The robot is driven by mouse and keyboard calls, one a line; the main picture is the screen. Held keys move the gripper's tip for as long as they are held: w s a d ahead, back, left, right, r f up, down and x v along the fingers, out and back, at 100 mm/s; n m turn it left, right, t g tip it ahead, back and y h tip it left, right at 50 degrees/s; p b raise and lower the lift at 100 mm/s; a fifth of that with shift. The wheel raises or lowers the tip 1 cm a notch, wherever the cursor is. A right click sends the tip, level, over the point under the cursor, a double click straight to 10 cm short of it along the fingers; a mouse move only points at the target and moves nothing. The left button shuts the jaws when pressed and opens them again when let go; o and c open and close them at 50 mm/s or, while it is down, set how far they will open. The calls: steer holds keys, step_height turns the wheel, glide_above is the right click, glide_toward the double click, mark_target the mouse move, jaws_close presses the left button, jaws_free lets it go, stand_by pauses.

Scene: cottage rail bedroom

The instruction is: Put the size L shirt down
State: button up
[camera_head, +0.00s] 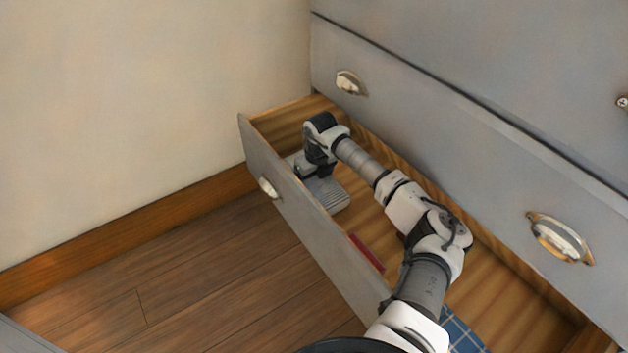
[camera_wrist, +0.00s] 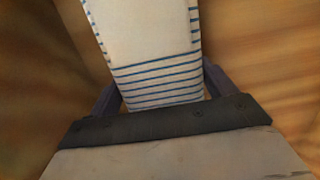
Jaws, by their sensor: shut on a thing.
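A folded shirt (camera_head: 331,194), white with thin blue stripes, is at the left end of the open drawer (camera_head: 292,226). My gripper (camera_head: 308,166) reaches down into that end of the drawer and is shut on the shirt. In the wrist view the striped shirt (camera_wrist: 155,75) runs between the two dark fingers of my gripper (camera_wrist: 160,92), with wooden surfaces on both sides. I cannot tell whether the shirt touches the drawer bottom. No size mark can be read on it.
A red item (camera_head: 367,252) lies in the drawer by its front wall. A blue checked cloth (camera_head: 462,330) lies farther right, partly behind my arm. The grey dresser face (camera_head: 440,125) rises behind the drawer. The wooden floor (camera_head: 190,290) in front is clear.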

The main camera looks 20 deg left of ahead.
mark_target(317, 180)
steer(key=o, duration=1)
steer(key=shift+f, duration=0.15)
step_height(317, 180, up, 12)
steer(key=s+d+p, duration=0.1)
steer(key=p, duration=0.1)
steer(key=shift+d, duration=0.2)
